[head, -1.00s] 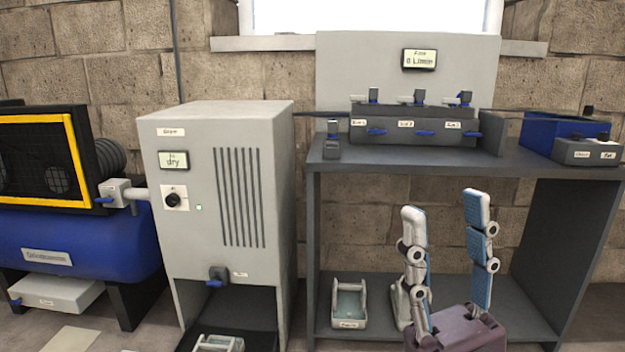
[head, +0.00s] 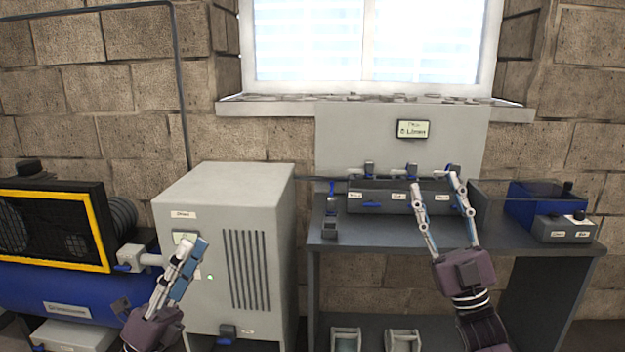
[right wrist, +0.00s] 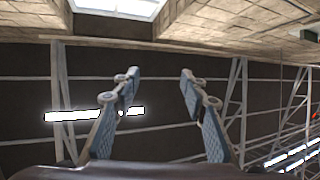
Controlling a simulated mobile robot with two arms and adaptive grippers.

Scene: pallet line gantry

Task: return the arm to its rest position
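My right gripper (head: 436,182) is raised at the right of the head view, with its fingers spread in front of the valve block on the bench. In the right wrist view its fingertips (right wrist: 160,75) are apart with nothing between them. My left gripper (head: 190,250) is at the lower left, pointing up in front of the grey dryer cabinet (head: 228,195) and partly covering its display. Its fingers are seen nearly side-on and overlap, so its opening cannot be judged. I see nothing held in it.
The dark bench (head: 375,235) carries the valve block (head: 385,197), a small block with a blue upright part (head: 330,208) and a blue bin (head: 540,200). Two trays (head: 345,338) are below. A blue compressor (head: 60,305) stands left.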

